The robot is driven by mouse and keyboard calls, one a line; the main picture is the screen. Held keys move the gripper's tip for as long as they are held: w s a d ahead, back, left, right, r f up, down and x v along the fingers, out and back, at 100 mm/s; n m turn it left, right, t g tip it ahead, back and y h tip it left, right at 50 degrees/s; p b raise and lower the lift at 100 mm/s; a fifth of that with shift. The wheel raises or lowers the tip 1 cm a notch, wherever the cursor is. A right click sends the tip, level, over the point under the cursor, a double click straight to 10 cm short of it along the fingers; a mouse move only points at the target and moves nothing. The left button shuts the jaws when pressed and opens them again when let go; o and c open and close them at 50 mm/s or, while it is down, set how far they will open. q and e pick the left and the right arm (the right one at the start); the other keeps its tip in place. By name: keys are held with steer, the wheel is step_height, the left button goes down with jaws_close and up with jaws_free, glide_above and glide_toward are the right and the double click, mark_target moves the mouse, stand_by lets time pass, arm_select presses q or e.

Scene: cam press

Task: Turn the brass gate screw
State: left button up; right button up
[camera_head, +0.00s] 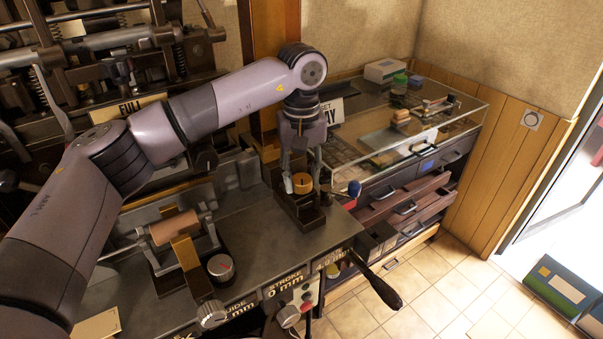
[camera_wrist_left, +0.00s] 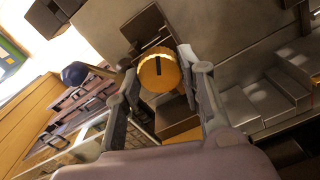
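The brass gate screw (camera_head: 302,183) is a short round knurled knob on a dark block on the press bench. In the left wrist view the brass gate screw (camera_wrist_left: 158,72) faces me, with a dark slot across its top. My left gripper (camera_head: 301,181) reaches down from above, one finger on each side of the screw. In the wrist view the left gripper (camera_wrist_left: 160,75) has its fingertips close to both edges of the screw. I cannot tell whether they touch it. My right gripper is not in view.
A blue-tipped lever (camera_head: 354,188) stands just right of the screw. A black-handled crank (camera_head: 380,289) sticks out from the bench front. A copper-coloured roller (camera_head: 175,228) and a dial (camera_head: 220,267) are to the left. A glass display case (camera_head: 460,117) stands behind right.

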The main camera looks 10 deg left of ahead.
arm_select(q)
steer(key=c, duration=0.6)
steer(key=shift+o, duration=0.2)
